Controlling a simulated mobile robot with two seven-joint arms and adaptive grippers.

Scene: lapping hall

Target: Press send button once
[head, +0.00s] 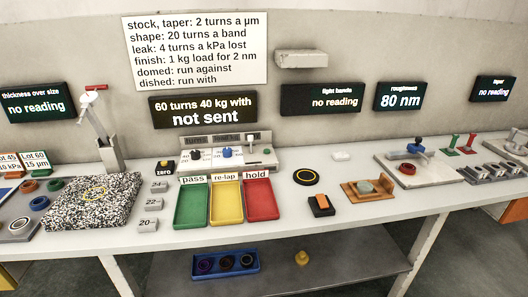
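A grey control panel (210,164) stands at the back of the bench, below a dark display (203,109) reading "60 turns 40 kg with" and "not sent". The panel carries a dark knob (195,155), a blue knob (226,152) and a small green part (267,151) at its right end. The panel's small labels are too small to read, so I cannot tell for sure which part is the send button. Neither of my grippers is in view, and nothing touches the panel.
Green (178,206), yellow (240,205) and red (274,200) trays stand in front of the panel. A black "zero" button (165,168) is left of it. A speckled plate (90,202) and a lever stand (106,140) are further left. An orange-topped block (321,205) is at right.

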